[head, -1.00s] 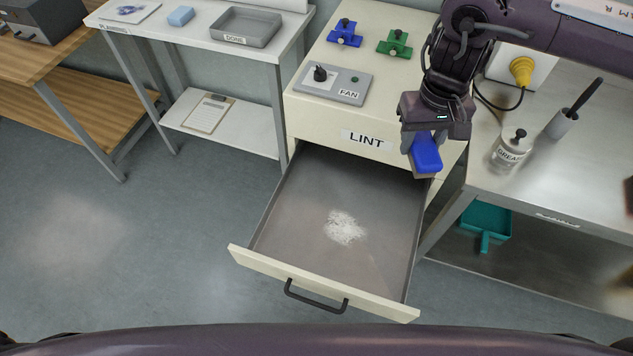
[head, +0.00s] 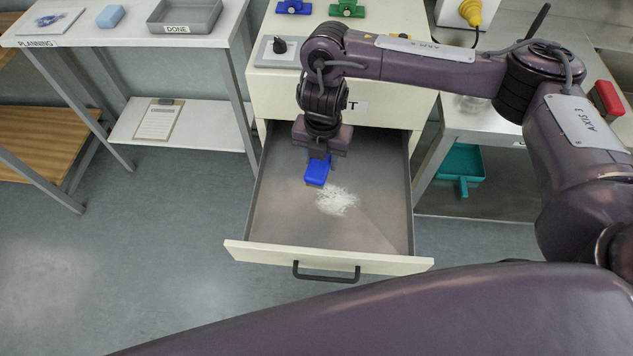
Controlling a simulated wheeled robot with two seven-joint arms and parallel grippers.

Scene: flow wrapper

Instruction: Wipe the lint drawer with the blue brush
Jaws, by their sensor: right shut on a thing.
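The lint drawer (head: 385,225) is pulled open from the cream cabinet. A patch of white lint (head: 337,201) lies on its grey floor, near the middle. My right gripper (head: 319,156) is over the drawer's back left part, shut on the blue brush (head: 317,171). The brush is just behind and left of the lint. I cannot tell whether its bristles touch the drawer floor. My right arm hides part of the LINT label and the cabinet top. My left gripper is not in view.
The drawer's front panel with its black handle (head: 326,276) faces me. A grey DONE tray (head: 184,14) and a light blue block (head: 111,16) stand on the left table. A teal dustpan (head: 462,167) lies under the right bench. Open floor is at the left.

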